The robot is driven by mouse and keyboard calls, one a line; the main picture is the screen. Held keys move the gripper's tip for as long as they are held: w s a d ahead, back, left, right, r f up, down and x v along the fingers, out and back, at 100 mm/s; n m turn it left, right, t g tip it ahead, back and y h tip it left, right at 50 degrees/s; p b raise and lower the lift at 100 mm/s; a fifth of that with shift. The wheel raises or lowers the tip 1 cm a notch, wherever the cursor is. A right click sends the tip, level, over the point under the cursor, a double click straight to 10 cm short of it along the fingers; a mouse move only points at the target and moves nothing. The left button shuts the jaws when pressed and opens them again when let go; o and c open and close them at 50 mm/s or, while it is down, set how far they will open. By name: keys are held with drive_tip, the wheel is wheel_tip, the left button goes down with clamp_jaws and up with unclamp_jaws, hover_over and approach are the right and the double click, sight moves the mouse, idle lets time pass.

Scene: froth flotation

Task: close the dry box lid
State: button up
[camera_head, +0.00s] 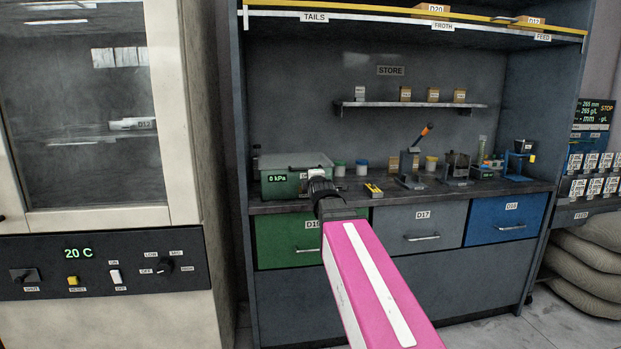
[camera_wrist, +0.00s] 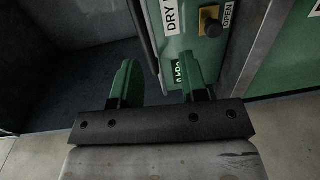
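The dry box (camera_head: 284,183) is a green case with a 0 kPa display, on the left end of the bench in the head view. Its lid (camera_head: 283,161) is a pale band along the top; how far it stands open is too small to tell. My gripper (camera_wrist: 161,80) has two green fingers, apart and empty, in front of the box. In the head view my arm hides the box's right part and my fingertips.
The grey bench top (camera_head: 340,198) has small jars, a yellow item (camera_head: 373,188) and lever tools (camera_head: 411,172) to the right of the box. A shelf (camera_head: 420,105) hangs above. Green, grey and blue drawers are below. A large oven cabinet (camera_head: 185,110) stands at left.

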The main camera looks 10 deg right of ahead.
drive_tip(key=s, duration=0.5)
drive_tip(key=shift+r, duration=0.25)
drive_tip(key=shift+f, duration=0.1)
drive_tip(key=s+f+m+g, duration=0.3)
drive_tip(key=f+m+g, duration=0.2)
drive_tip(key=f, duration=0.8)
drive_tip(key=s+f+m+g, duration=0.3)
drive_tip(key=f+m+g, duration=0.1)
drive_tip(key=f, duration=0.8)
drive_tip(key=s+f+m+g, duration=0.8)
drive_tip(key=s+f, duration=0.6)
drive_tip(key=f, duration=0.2)
drive_tip(key=shift+s+f+m, duration=0.15)
drive_tip(key=shift+f+m, duration=0.05)
drive_tip(key=shift+m, duration=0.3)
